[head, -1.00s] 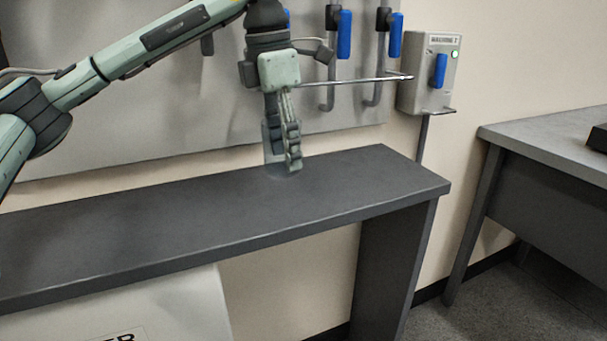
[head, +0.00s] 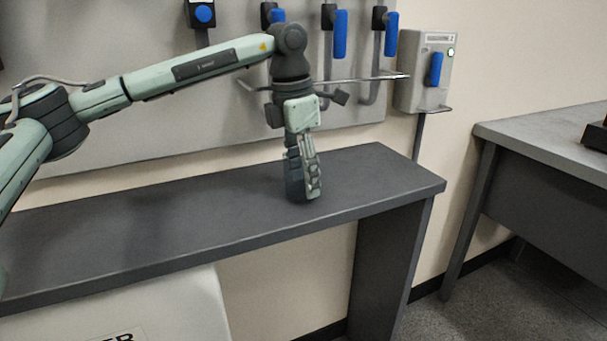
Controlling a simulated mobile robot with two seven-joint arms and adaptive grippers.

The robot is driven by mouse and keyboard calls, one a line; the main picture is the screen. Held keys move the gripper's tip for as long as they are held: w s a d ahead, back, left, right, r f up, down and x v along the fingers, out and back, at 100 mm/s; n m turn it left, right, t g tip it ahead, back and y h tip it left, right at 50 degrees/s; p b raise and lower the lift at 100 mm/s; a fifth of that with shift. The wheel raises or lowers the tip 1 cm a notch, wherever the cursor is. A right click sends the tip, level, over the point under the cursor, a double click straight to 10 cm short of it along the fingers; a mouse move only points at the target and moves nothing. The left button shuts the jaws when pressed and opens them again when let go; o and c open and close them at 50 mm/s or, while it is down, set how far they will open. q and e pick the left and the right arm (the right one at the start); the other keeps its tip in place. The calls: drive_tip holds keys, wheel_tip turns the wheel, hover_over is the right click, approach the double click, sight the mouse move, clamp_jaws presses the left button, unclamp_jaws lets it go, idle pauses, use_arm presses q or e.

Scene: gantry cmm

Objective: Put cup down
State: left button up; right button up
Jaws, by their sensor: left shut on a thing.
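My left gripper (head: 309,188) points down over the dark grey shelf (head: 140,224), right of its middle. It is shut on a see-through cup (head: 292,182). The cup looks dark against the shelf and only its left side shows; the gripper fingers hide the rest. The cup is upright, with its bottom at or just above the shelf top. I cannot tell whether it touches. My right gripper is not in view.
A wall panel behind the shelf carries several blue-handled valves (head: 340,34). A grey dispenser box (head: 424,80) hangs right of them. A grey table (head: 540,130) stands at the right. The shelf top is clear on both sides of the gripper.

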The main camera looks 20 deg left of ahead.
use_arm(q)
drive_tip(key=shift+f, duration=0.2)
drive_tip(key=o, duration=1.1)
drive_tip(key=shift+c, duration=0.2)
drive_tip(key=shift+r, duration=0.1)
drive_tip(key=shift+r, duration=0.1)
